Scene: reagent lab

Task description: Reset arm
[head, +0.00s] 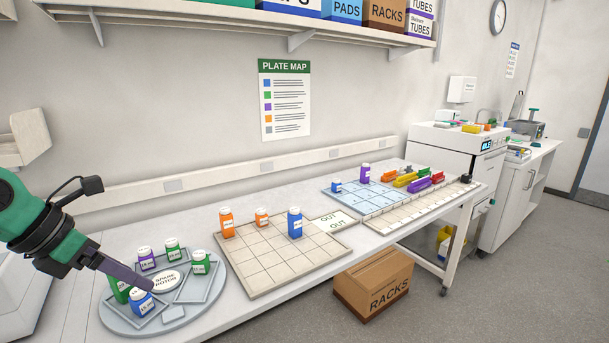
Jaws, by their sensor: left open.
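My left gripper (148,284) comes in from the left, its dark finger reaching over the round grey turntable (190,318). Its tip is beside a blue-labelled bottle (141,302) and a green bottle (120,289); I cannot tell if it touches either. The jaws are open, and nothing shows held between them. More bottles stand on the turntable: a purple one (147,259) and two green ones (173,250) and (200,262). My right gripper is not in view.
A gridded board (290,265) beside the turntable holds two orange bottles (227,223) and a blue bottle (295,222). A cardboard box (373,283) stands on the floor. A shelf (200,12) hangs above.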

